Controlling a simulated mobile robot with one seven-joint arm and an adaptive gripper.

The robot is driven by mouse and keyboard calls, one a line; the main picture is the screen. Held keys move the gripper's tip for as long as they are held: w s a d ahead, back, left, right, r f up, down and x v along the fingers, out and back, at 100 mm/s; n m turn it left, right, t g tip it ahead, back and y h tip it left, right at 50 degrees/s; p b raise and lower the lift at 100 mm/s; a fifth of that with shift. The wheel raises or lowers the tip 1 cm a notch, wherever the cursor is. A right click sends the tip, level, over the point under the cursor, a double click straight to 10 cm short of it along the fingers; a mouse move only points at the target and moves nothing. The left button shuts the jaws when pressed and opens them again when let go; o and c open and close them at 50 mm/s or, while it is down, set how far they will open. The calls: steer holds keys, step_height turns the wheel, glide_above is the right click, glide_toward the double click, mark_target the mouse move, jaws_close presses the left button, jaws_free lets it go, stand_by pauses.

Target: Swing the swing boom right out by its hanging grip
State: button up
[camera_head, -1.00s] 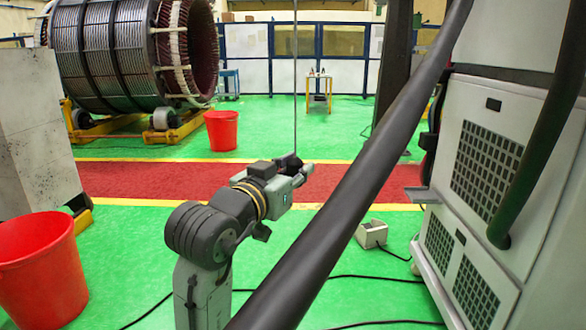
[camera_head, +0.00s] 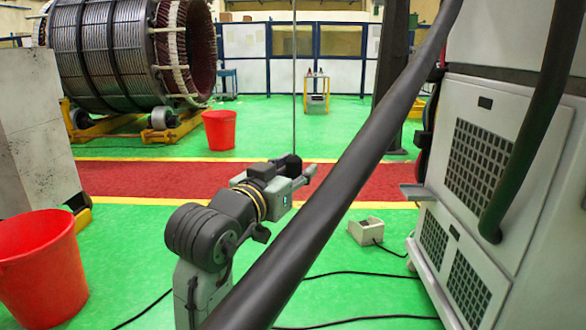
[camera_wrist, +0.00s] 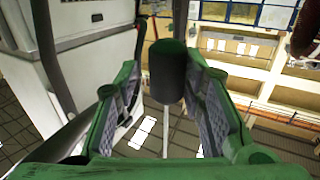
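A thin rod (camera_head: 294,75) hangs straight down from above the frame in the head view and ends at my gripper (camera_head: 308,174). In the wrist view the hanging grip (camera_wrist: 168,78) is a dark cylinder with a green upper end. It sits between the two green fingers of my gripper (camera_wrist: 165,95), toward their tips. A gap shows between the grip and the left finger; the right finger is close to it. The fingers stand apart and do not look closed on it. The boom above the rod cannot be made out.
A thick black tube (camera_head: 340,185) crosses the head view close by. A grey-white cabinet (camera_head: 480,190) stands right, with a small box (camera_head: 366,231) on the floor. Red buckets (camera_head: 40,265) and a large stator (camera_head: 120,55) are left.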

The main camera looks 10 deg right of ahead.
steer(key=shift+o, duration=1.4)
steer(key=shift+d+r, duration=0.1)
steer(key=shift+r, duration=0.05)
steer(key=shift+s+a, duration=0.25)
steer(key=shift+a, duration=0.05)
steer(key=v, duration=1.1)
steer(key=shift+s, duration=0.15)
